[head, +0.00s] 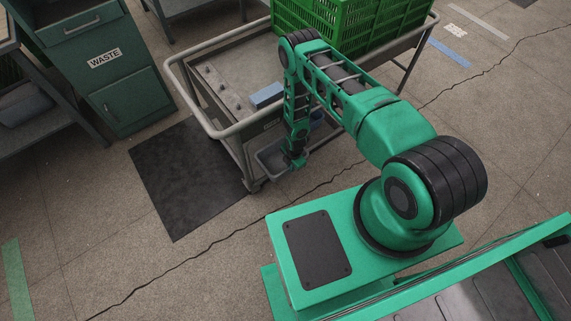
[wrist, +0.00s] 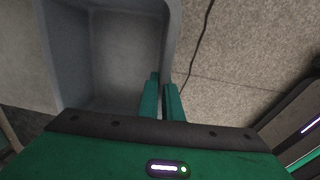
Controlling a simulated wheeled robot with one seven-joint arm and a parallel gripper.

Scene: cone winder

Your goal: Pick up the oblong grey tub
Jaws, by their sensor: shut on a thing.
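The oblong grey tub (head: 268,165) is at the lower front of the grey cart, beside its near corner post. In the wrist view I look down into the grey tub (wrist: 108,60), and it appears empty. My gripper (head: 294,162) is at the tub's right side. In the wrist view my gripper (wrist: 161,92) has one green finger inside the tub and one outside, shut on its side wall. My arm hides part of the tub in the head view. I cannot tell whether the tub is resting on something.
The cart (head: 220,125) has a raised rail and holds a blue block (head: 266,95) and a green crate (head: 350,25). A black mat (head: 185,180) lies on the floor to the left. A green waste cabinet (head: 105,70) stands at the upper left. Floor right of the cart is clear.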

